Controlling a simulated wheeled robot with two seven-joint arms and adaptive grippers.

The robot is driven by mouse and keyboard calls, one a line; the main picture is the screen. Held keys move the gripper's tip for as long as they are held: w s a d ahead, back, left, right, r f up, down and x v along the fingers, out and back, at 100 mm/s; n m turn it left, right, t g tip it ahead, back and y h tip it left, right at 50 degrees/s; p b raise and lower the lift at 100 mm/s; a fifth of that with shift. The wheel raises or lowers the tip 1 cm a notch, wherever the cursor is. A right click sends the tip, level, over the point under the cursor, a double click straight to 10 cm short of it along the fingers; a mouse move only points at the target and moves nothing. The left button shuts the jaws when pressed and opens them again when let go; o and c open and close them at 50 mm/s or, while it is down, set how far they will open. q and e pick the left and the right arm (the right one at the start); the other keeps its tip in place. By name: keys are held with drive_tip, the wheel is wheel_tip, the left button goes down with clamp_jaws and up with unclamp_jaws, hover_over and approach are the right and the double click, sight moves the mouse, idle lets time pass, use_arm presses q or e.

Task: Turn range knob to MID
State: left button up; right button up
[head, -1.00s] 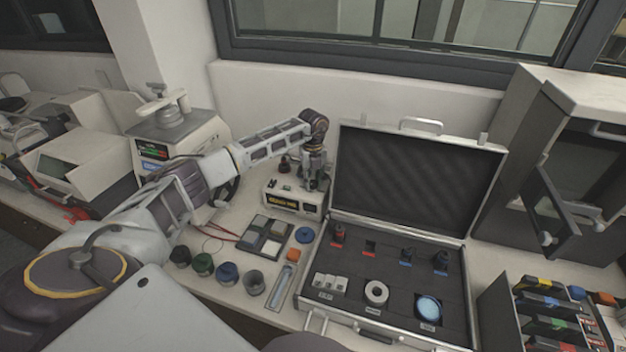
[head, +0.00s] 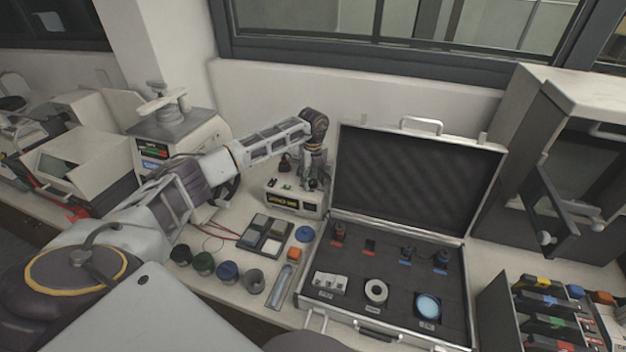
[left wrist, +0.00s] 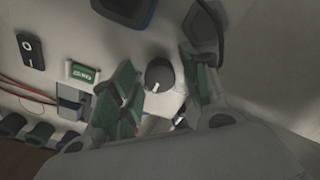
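The dark round range knob (left wrist: 160,74) shows in the left wrist view, with a white pointer mark at its lower edge. It sits on the top of a small pale instrument (head: 294,201) at the back of the bench, which has a dark front display. My left gripper (left wrist: 163,96) is open, with one green-padded finger on each side of the knob. A gap shows on both sides; contact is not clear. In the head view my left gripper (head: 315,180) points down over the instrument's right part and hides the knob there. No range lettering is readable. My right gripper is out of view.
A black rocker switch (left wrist: 30,51) and a small green label (left wrist: 84,71) are near the knob. An open case (head: 466,300) stands close on the right. A compartmented tray (head: 264,236) and several coloured cups (head: 203,264) lie in front.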

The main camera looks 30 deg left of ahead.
sight(313, 181)
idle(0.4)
use_arm(q)
wheel_tip(313, 181, up, 12)
idle(0.7)
drive_tip(key=shift+f, duration=0.1)
idle(0.5)
